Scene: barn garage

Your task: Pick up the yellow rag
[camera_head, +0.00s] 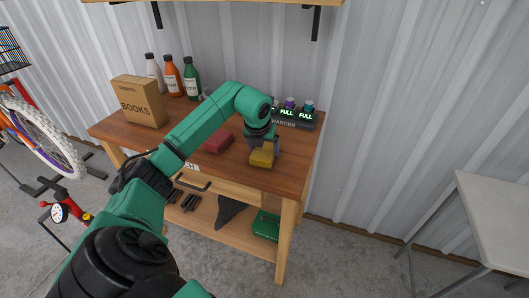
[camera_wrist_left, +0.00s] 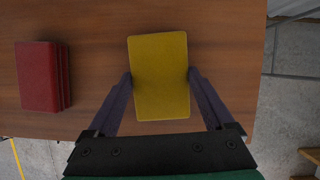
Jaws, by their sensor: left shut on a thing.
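The yellow rag (camera_head: 262,157) is a flat folded block near the right end of the wooden workbench. In the left wrist view the yellow rag (camera_wrist_left: 160,75) lies between the two fingers. My left gripper (camera_head: 264,147) points down over it, and its fingers touch the rag's two long sides. In the left wrist view the left gripper (camera_wrist_left: 160,82) is shut on the rag. Whether the rag is clear of the bench top I cannot tell. My right gripper is not in view.
A red folded rag (camera_head: 218,140) lies left of the yellow one. A BOOKS box (camera_head: 139,102), several bottles (camera_head: 172,76) and a charger (camera_head: 293,119) stand on the workbench (camera_head: 290,172). A wall shelf hangs above. A pale table (camera_head: 495,215) stands at the right.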

